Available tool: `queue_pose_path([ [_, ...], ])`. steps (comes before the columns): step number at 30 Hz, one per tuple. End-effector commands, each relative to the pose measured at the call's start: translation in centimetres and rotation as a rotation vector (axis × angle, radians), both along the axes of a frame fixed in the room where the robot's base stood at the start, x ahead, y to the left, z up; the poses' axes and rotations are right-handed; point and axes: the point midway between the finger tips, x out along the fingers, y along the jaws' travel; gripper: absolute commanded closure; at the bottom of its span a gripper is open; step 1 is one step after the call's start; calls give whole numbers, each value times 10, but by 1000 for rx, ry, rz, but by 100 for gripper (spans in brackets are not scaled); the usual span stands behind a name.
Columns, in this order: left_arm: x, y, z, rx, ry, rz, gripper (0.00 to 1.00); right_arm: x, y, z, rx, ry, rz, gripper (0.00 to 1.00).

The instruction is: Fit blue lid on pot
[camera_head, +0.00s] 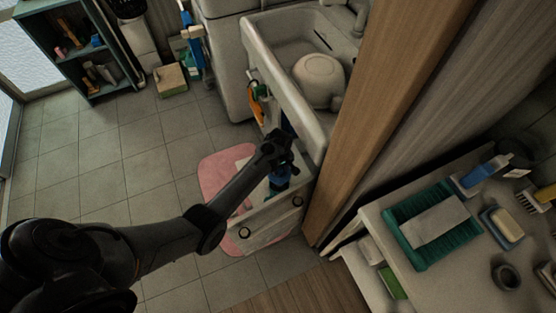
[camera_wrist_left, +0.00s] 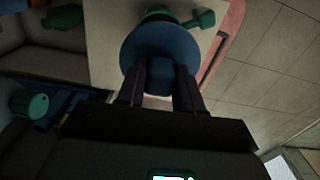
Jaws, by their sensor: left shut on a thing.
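My left gripper (camera_head: 279,160) is shut on a blue lid (camera_head: 280,179) low beside the vanity basin. In the left wrist view the round blue lid (camera_wrist_left: 158,45) sits between the two dark fingertips (camera_wrist_left: 160,68) of this gripper. A green pot (camera_wrist_left: 160,12) with a side handle (camera_wrist_left: 204,19) shows just past the lid's edge; the lid hides most of it. I cannot tell whether the lid touches the pot or is held apart from it. My right gripper is not in view.
The basin rim (camera_head: 287,85) and a wooden panel (camera_head: 365,125) are close on the right. Tiled floor (camera_head: 140,180) is open on the left.

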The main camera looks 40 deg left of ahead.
Motion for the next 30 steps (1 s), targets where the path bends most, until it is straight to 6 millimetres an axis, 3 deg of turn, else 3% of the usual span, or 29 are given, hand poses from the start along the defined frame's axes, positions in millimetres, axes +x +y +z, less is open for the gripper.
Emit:
queue_pose_path([
  [17, -1, -1, 3, -2, 1, -1, 100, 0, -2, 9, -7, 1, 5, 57],
  [30, 0, 0, -36, -1, -1, 0, 100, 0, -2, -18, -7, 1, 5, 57],
])
